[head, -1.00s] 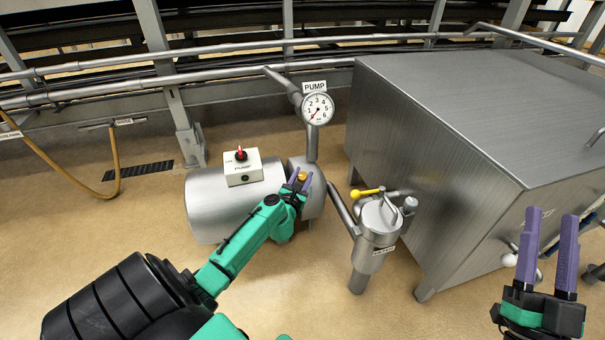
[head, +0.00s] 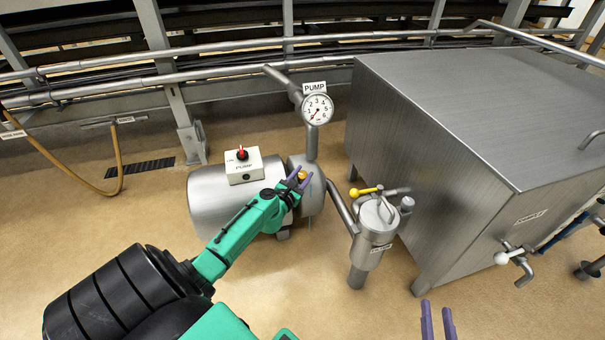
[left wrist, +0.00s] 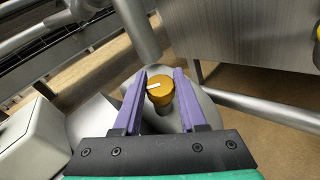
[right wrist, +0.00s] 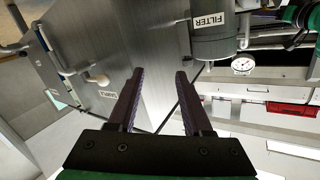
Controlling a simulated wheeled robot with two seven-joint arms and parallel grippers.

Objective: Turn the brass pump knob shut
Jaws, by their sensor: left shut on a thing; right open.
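The brass pump knob (head: 303,174) sits on the rounded end of the steel pump (head: 232,200). My left gripper (head: 299,179) is shut on it, with the purple fingers on either side. In the left wrist view the knob (left wrist: 159,92) shows between the fingers, with a white mark on its top pointing left. My right gripper (head: 438,322) is open and empty, low in the head view, well away from the pump. The pump gauge (head: 317,109) stands above the knob, its needle pointing to the lower left.
A white switch box (head: 245,167) with a red switch sits on the pump. A filter canister (head: 376,222) with a yellow-handled valve (head: 365,191) stands right of the knob. A large steel tank (head: 450,140) fills the right. The floor in front is clear.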

